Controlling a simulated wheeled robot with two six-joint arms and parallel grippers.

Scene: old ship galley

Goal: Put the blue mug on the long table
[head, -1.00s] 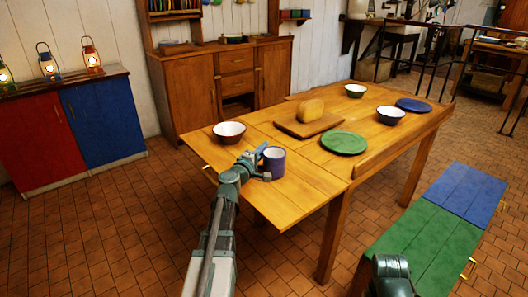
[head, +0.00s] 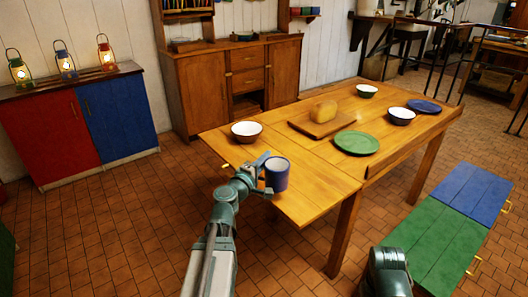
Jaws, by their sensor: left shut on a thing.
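The blue mug (head: 281,177), with a pale inside, is upright at the near left edge of the long table (head: 312,196). My left gripper (head: 264,174) reaches in from the left and is shut on the mug, at its left side. The gripper hides part of that side. The mug overlaps the table's edge in the picture, and I cannot tell whether its base touches the wood. Only a rounded part of my right arm shows at the bottom right; its gripper is out of view.
A green and blue bench (head: 444,236) stands right. Bare wood lies right of the mug.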

